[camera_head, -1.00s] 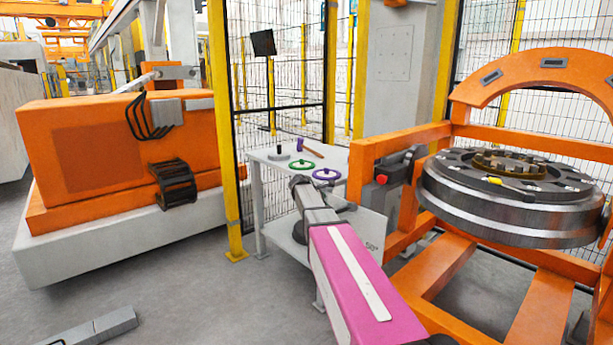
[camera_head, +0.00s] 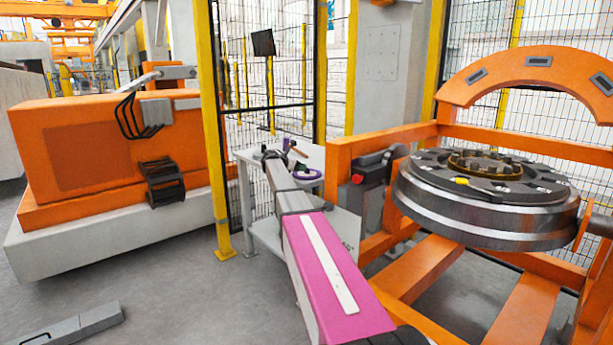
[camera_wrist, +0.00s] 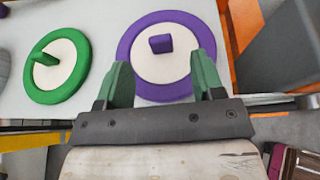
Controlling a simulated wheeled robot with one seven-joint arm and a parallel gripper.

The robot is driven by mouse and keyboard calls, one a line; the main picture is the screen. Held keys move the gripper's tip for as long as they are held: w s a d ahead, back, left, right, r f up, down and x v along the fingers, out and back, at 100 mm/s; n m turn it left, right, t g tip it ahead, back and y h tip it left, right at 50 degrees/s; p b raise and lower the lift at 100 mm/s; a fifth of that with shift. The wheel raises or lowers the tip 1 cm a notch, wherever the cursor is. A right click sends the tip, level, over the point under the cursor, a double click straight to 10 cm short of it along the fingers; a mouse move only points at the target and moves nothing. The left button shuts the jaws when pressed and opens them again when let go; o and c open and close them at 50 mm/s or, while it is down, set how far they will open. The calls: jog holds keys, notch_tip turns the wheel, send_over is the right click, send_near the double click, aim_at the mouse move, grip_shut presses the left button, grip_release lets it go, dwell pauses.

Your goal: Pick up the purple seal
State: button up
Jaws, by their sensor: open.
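The purple seal is a purple ring around a white disc with a small purple grip block in its middle. In the wrist view the purple seal (camera_wrist: 137,62) lies on the white table just beyond my gripper (camera_wrist: 161,75). The green fingers are open and empty, spread to either side of the seal's near part, with the grip block ahead between them. In the head view the purple seal (camera_head: 306,173) shows on the table, right of my arm's end. My gripper's fingers are hidden there behind the arm.
A green seal (camera_wrist: 57,68) lies left of the purple one on the white table (camera_wrist: 105,20). A wooden-handled tool and a dark purple item (camera_head: 287,145) stand at the table's back. An orange frame (camera_head: 342,165) rises close to the table's right side.

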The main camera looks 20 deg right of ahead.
aim_at(305, 173)
jog(key=x, duration=0.5)
jog(key=shift+w, duration=0.1)
jog(key=c, duration=1)
jog(key=shift+c, duration=0.2)
